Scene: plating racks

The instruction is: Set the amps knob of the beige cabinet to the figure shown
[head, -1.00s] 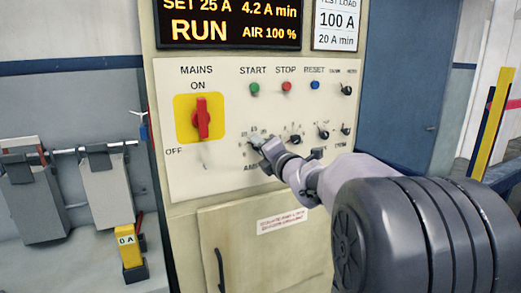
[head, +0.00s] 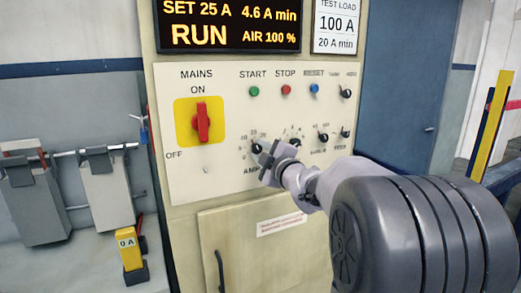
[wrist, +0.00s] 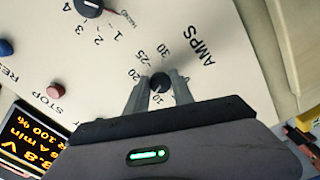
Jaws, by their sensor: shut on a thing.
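The beige cabinet (head: 185,235) faces me, with a pale control panel on its front. The amps knob (head: 257,146) is a small dark knob at the panel's lower middle, above the word AMPS. In the wrist view the knob (wrist: 160,83) sits between my fingertips, with the figures 10, 20, 25 and 30 around it. My gripper (head: 264,151) is shut on the knob; its fingers also show in the wrist view (wrist: 158,92). The knob's pointer is too small to read. The display (head: 229,24) reads SET 25 A, 4.6 A min, RUN. A white card (head: 340,24) reads TEST LOAD 100 A, 20 A min.
A red mains switch (head: 201,121) on a yellow plate is left of the knob. Green start (head: 254,91), red stop (head: 286,89) and blue reset (head: 314,89) buttons are above. Several other black knobs are close on the right. A yellow 0 A block (head: 127,243) stands lower left.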

